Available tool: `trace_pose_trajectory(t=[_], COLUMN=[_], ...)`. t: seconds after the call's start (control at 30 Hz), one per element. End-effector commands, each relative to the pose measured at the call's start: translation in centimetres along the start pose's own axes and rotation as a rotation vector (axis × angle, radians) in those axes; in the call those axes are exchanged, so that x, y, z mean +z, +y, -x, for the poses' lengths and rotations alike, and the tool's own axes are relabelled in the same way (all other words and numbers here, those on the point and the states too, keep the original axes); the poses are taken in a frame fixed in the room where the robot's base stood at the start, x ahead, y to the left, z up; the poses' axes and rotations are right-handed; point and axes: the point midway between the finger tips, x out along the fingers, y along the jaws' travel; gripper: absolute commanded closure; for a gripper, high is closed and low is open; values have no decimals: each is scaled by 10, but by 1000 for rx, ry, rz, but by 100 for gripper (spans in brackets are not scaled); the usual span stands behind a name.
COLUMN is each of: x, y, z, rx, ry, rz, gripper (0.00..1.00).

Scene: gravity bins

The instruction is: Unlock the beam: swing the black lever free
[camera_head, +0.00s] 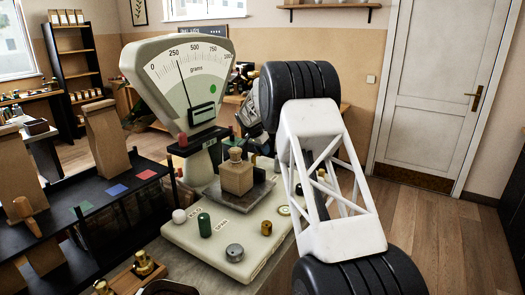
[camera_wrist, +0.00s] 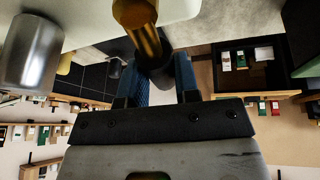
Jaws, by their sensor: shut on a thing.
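The weighing scale (camera_head: 185,65) stands left of centre in the head view, its needle a little past 250. A cork-topped block (camera_head: 236,178) rests on its grey plate. In the head view my arm hides my fingers and I cannot make out the black lever. In the wrist view my gripper (camera_wrist: 158,70) has two blue fingers shut on a dark piece, apparently the black lever (camera_wrist: 155,75), mostly hidden between them. A brass cylinder (camera_wrist: 136,14) is just beyond the fingertips.
The cream base (camera_head: 190,240) carries a green peg (camera_head: 204,225), a silver knob (camera_head: 235,252) and a brass knob (camera_head: 266,228). A silver cylinder (camera_wrist: 32,50) is left of my fingers in the wrist view. A black rack (camera_head: 90,205) stands left.

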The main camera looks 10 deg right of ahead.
Motion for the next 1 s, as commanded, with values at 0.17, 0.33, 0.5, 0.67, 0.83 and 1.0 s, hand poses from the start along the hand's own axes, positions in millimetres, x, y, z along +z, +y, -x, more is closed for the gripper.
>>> trace_pose_trajectory(t=[0.17, 0.33, 0.5, 0.67, 0.83, 1.0], x=[0, 0, 0, 0, 0, 0], y=[1, 0, 0, 0, 0, 0], z=[1, 0, 0, 2, 13, 33], rx=[0, 0, 0, 0, -1, -1], ry=[0, 0, 0, 0, 0, 1], rz=[-1, 0, 0, 1, 1, 1], gripper=[65, 45, 45, 45, 45, 45])
